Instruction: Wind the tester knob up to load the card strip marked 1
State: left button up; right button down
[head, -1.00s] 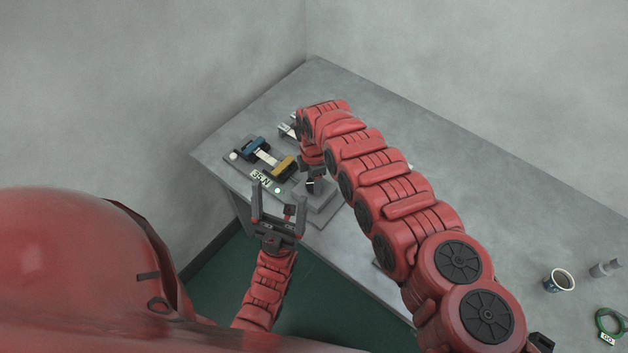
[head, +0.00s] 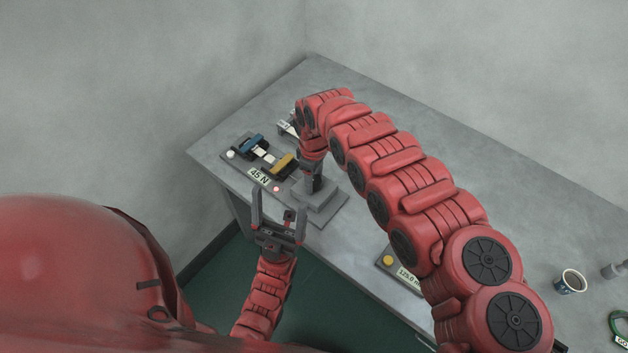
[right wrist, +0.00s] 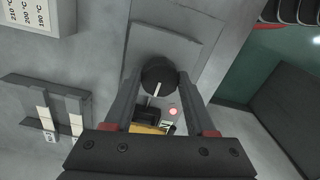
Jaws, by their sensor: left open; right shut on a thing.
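The tester on the table has a blue clamp (head: 252,146) and a yellow clamp (head: 284,166) with a white card strip (head: 262,153) between them. The strip appears in separate white patches; I cannot tell whether it is whole, nor read its mark. The display (head: 259,176) reads 45 N, beside a red light (head: 277,189). My right gripper (head: 312,188) is shut on the dark round knob (right wrist: 158,75), which sits between its fingers over a grey stepped block (head: 328,205). My left gripper (head: 279,208) is open and empty, in front of the table edge.
A dark rack (right wrist: 28,88) with white strips lies beside the tester.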

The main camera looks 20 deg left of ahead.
aim_at(314, 181)
jog(key=shift+m+b, duration=0.4)
jog(key=shift+m, duration=0.8)
jog(key=shift+c, duration=1.1)
grip_release()
jog(key=shift+r, duration=0.1)
notch_tip(314, 181, up, 17)
jog(key=b, duration=0.3)
jog(key=shift+b, duration=0.3)
